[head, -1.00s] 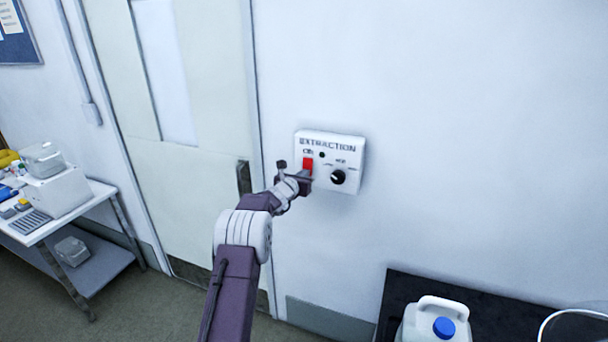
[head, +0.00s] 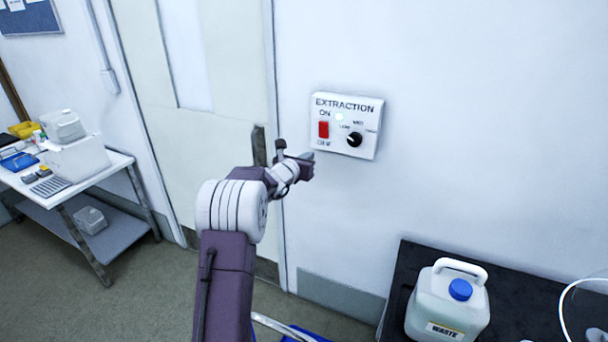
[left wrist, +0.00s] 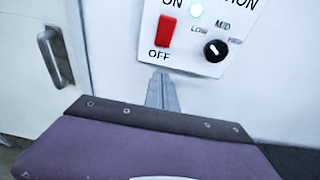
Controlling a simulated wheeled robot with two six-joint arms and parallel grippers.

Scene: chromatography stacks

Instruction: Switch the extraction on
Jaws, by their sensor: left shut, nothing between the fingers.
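The white extraction panel (head: 368,112) is on the wall to the right of the door. Its red rocker switch (head: 323,129) sits between the ON and OFF labels and also shows in the left wrist view (left wrist: 166,31). I cannot tell which end of the rocker is pressed in. A black knob (head: 354,139), marked low, med and high, is right of the switch. My left gripper (head: 312,156) is shut and empty, just below the switch and apart from it. Its fingers (left wrist: 161,82) point at the panel's lower edge in the left wrist view.
A door with a dark handle (head: 259,146) is left of the panel. A waste jug with a blue cap (head: 460,290) stands on a dark bench at the lower right. A white bench (head: 110,166) with equipment is at the left. The wall around the panel is clear.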

